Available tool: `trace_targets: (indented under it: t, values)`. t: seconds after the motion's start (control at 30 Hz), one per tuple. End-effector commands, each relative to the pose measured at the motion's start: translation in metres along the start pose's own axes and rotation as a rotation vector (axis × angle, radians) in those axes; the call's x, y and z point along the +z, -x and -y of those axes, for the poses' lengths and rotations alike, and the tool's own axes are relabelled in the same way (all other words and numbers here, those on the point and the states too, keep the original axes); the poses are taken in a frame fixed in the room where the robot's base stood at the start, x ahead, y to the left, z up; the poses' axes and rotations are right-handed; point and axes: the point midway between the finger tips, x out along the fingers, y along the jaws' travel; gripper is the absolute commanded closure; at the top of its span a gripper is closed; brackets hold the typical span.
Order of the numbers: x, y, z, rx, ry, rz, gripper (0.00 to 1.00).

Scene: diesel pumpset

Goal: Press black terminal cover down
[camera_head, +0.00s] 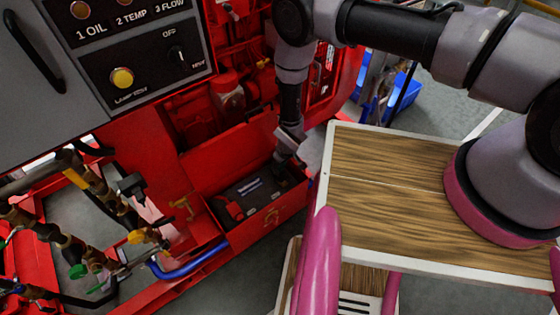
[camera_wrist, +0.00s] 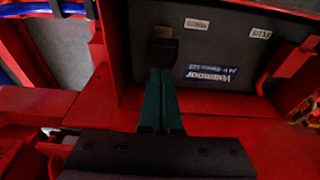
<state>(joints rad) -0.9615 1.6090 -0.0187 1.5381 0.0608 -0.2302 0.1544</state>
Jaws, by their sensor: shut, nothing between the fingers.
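The battery (camera_wrist: 225,100) has a dark top and sits in a red box; it also shows in the head view (camera_head: 258,190). Contact looks likely, but the fingers hide that edge. In the head view, my gripper (camera_head: 281,158) reaches down to the battery's right end and mostly hides the cover.
A red terminal cover (camera_wrist: 292,63) stands at the battery's plus side. Red box walls (camera_wrist: 112,55) close around the battery. The grey control panel (camera_head: 150,65) is at upper left, pipes and valves (camera_head: 75,180) at left, and a wooden-topped platform (camera_head: 385,165) at right.

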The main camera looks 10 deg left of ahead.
Motion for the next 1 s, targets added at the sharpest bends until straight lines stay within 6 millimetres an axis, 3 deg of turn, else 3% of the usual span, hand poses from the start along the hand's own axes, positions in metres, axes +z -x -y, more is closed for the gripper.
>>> trace_targets:
  t: [1.0]
  values:
    - [0.013, -0.002, 0.0, 0.0, 0.0, 0.001, 1.0]
